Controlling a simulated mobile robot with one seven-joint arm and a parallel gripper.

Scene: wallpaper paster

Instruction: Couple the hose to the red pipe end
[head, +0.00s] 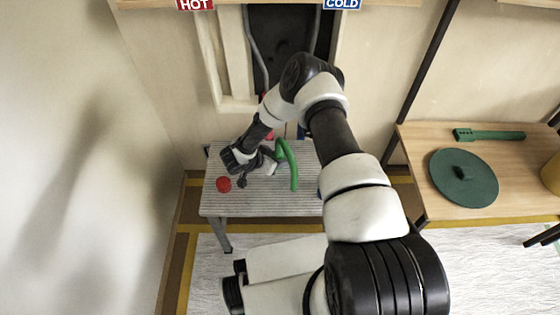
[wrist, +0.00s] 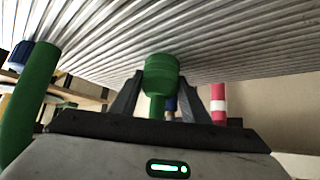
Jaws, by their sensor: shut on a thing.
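The green hose (head: 293,172) arcs over the slatted bench in the head view. My gripper (wrist: 172,98) is shut on its green end fitting (wrist: 161,73), which shows between the two dark fingers in the wrist view. Another length of the hose (wrist: 30,95) bends down at the left there. The red pipe end (wrist: 218,100), with a white band, stands beyond the right finger, apart from the fitting. In the head view only a bit of the red pipe (head: 268,134) shows behind my arm, under the HOT sign (head: 195,4). My arm partly hides the gripper there.
The slatted bench (head: 240,205) also holds a round red piece (head: 223,184) at its left. A blue pipe (head: 301,132) is under the COLD sign (head: 342,4). A wooden shelf (head: 420,140) with a green disc (head: 464,178) is at the right.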

